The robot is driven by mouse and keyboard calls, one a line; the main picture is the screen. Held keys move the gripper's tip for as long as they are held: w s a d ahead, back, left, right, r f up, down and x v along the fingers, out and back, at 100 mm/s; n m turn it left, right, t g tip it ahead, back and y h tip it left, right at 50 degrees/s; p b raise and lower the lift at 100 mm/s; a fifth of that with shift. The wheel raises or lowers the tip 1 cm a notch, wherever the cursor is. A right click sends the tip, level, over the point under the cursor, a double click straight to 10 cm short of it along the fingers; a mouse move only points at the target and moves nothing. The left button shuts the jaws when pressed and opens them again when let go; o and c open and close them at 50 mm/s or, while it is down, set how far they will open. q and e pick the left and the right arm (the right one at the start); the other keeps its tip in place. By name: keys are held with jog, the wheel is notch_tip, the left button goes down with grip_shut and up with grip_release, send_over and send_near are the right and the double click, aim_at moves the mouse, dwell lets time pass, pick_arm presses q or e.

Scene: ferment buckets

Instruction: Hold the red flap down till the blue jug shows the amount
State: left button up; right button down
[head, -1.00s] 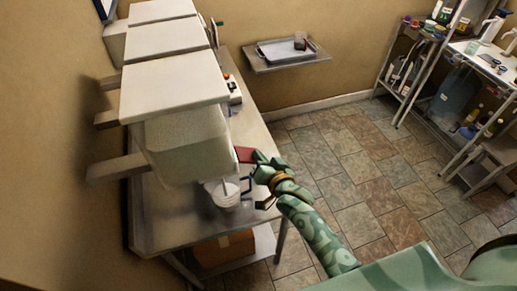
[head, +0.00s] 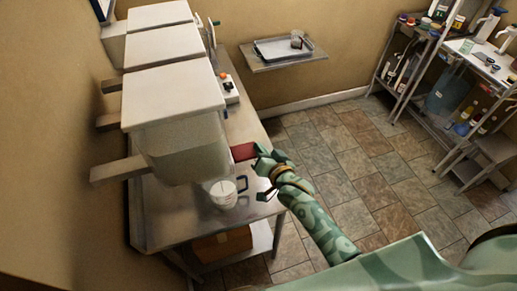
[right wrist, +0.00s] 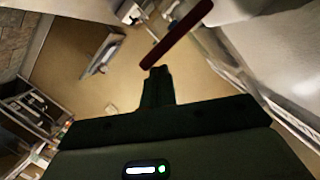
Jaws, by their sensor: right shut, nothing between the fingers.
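The red flap (head: 243,151) sticks out from the lower right of the nearest pale bucket (head: 180,135). My right gripper (head: 263,158) is shut and empty at the flap's outer end. In the right wrist view, the flap (right wrist: 178,35) lies just beyond the shut fingertips (right wrist: 157,72); I cannot tell whether they touch. My left gripper is not in view.
More pale buckets (head: 158,45) stand in a row behind. The metal table (head: 180,220) has a box (head: 222,244) beneath it. A wall shelf with a tray (head: 284,50) is at the back. Shelving (head: 410,60) stands at right. The tiled floor (head: 350,165) between is clear.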

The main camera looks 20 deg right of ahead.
pick_arm(q)
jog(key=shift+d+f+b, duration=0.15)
jog(key=shift+b, duration=0.5)
pick_arm(e)
jog(key=v, duration=1)
jog(key=shift+a+r, duration=0.1)
dwell(0.4)
